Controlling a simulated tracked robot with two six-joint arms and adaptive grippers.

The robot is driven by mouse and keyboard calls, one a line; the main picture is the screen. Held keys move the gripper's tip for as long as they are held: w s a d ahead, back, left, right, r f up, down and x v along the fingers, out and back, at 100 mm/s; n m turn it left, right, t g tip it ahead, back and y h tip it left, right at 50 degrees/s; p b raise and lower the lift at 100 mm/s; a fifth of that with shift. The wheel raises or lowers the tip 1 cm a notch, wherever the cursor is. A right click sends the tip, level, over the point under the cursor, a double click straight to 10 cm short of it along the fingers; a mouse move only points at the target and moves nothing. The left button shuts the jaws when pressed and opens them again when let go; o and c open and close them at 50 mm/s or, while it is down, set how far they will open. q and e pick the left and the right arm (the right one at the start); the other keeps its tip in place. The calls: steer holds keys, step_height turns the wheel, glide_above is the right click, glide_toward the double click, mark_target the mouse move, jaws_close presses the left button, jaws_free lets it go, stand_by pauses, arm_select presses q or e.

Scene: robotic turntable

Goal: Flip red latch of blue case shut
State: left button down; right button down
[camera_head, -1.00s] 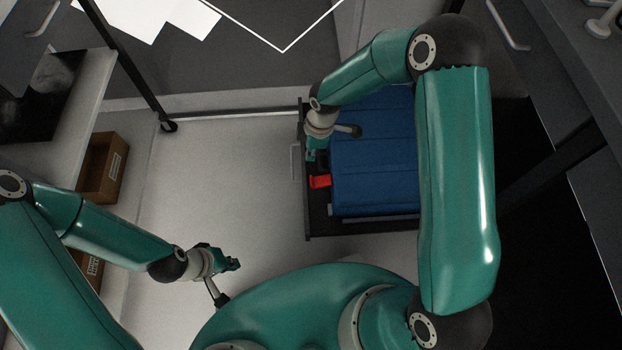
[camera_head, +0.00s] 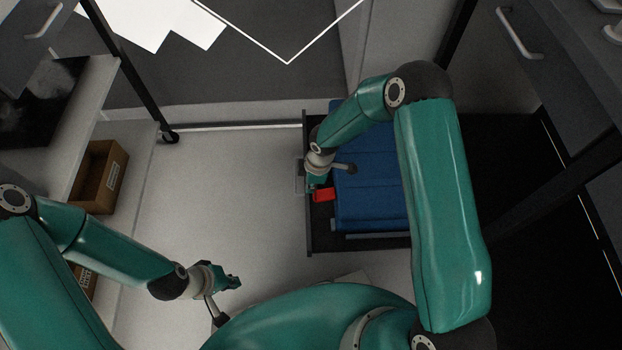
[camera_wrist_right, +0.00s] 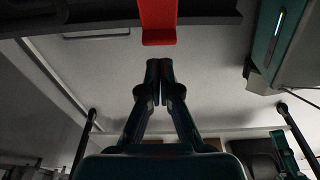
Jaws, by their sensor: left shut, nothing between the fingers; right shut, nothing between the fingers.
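The blue case (camera_head: 368,190) lies in a dark drawer, partly hidden behind my right arm. Its red latch (camera_head: 323,195) sticks out from the case's left side, and it also shows in the right wrist view (camera_wrist_right: 158,22) as a red strip hanging at the top centre. My right gripper (camera_head: 314,186) is shut and empty, right beside the latch in the head view. In the wrist view the fingertips (camera_wrist_right: 160,64) are together just below the latch's end, with a small visible gap. My left gripper (camera_head: 238,283) is shut and empty over the floor, far from the case.
The dark drawer (camera_head: 320,240) has a handle on its left side, close to my right gripper. Pale floor (camera_head: 220,190) is clear left of the drawer. A brown cardboard box (camera_head: 100,178) sits at the left. Dark cabinets (camera_head: 570,75) stand at the right.

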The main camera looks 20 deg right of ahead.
mark_target(324, 194)
steer(key=shift+s+d+f, duration=0.1)
steer(key=shift+d+f, duration=0.1)
steer(key=shift+f, duration=0.4)
steer(key=shift+d+f, duration=0.2)
steer(key=shift+f, duration=0.35)
steer(key=shift+a+b, duration=0.1)
steer(key=shift+b, duration=0.3)
